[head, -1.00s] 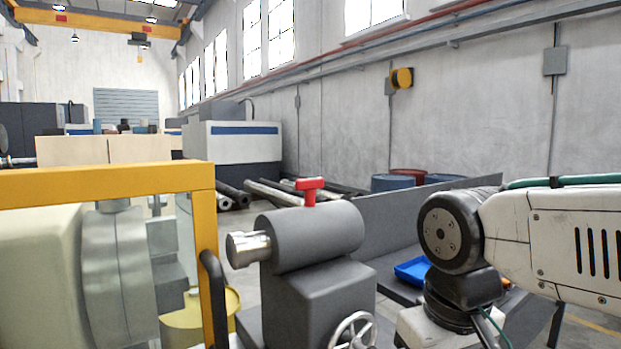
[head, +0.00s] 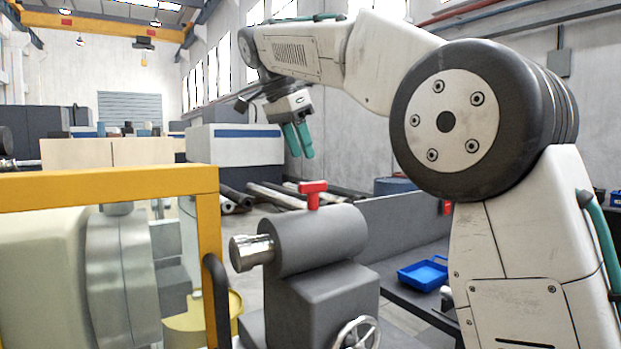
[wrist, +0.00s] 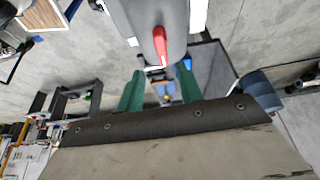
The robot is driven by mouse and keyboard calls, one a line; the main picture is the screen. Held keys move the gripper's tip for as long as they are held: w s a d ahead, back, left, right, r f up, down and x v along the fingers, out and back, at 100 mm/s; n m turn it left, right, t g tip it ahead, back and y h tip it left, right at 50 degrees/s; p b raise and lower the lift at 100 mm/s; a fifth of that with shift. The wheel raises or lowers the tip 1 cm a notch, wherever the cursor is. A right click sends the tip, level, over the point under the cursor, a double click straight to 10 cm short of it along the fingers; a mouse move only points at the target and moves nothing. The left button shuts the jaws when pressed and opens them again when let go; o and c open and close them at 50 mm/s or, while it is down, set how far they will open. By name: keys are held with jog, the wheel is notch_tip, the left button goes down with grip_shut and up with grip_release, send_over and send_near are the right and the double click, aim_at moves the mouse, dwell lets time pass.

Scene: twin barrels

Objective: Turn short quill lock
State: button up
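The short quill lock (head: 312,192) is a small red T-shaped handle standing upright on top of the grey tailstock barrel (head: 325,235). In the wrist view the red lock (wrist: 159,45) shows just past the fingertips, in line with the gap between them. My gripper (head: 301,156), with two green fingers, hangs pointing down above and slightly left of the lock in the head view, apart from it. The wrist view shows the fingers of my gripper (wrist: 160,72) spread with nothing between them. The shiny quill (head: 250,251) sticks out of the barrel's left end.
A yellow guard frame (head: 110,185) stands left of the tailstock. A handwheel (head: 358,334) sits low at the front. A blue tray (head: 423,274) lies on a dark surface at right. My arm covers much of the right side.

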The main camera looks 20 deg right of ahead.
aim_at(313, 196)
jog(key=shift+x, duration=3.85)
jog(key=shift+w, duration=0.1)
grip_shut()
